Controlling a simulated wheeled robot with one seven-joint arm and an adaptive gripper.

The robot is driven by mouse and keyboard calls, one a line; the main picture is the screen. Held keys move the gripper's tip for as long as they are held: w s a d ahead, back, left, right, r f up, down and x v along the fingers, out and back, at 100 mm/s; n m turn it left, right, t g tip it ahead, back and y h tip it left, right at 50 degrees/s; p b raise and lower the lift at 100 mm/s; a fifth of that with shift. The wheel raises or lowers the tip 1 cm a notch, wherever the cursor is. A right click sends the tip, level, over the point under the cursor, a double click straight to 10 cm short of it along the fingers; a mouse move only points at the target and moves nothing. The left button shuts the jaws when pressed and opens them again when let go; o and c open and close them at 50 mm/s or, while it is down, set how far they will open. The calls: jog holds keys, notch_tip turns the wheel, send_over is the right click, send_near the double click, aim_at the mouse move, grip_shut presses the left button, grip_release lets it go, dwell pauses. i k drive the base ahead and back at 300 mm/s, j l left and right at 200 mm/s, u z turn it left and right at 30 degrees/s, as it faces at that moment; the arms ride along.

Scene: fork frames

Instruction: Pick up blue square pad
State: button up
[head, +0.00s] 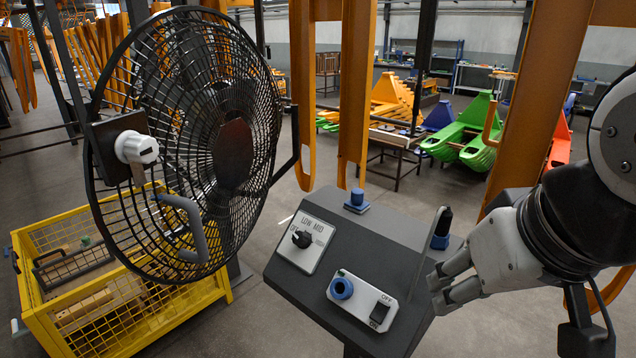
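A small blue piece with a square base and a raised round top (356,201) sits at the back edge of the dark sloped console (385,245). A second blue base (440,241) with a black upright handle stands at the console's right edge. I cannot tell for certain which one is the blue square pad. My gripper (436,290) comes in from the right, over or beside the console's right side. Its two pale fingers look apart, with nothing visible between them. It is away from the back blue piece and lower in the picture than the black-handled one.
A large black fan (190,140) and a yellow mesh crate (45,318) stand left. An orange post (540,90) rises behind my arm.

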aim_at(356, 204)
jog(key=i+l+u, duration=0.2)
jog(key=l, duration=0.2)
jog(key=i+l+u, duration=0.15)
jog(key=l, duration=0.3)
jog(key=i+l+u, duration=0.2)
jog(key=l, duration=0.25)
jog(key=i+l+u, duration=0.15)
jog(key=l, duration=0.3)
jog(key=i+l+u, duration=0.2)
jog(key=l, duration=0.3)
jog(key=l+u, duration=0.15)
jog(key=l, duration=0.35)
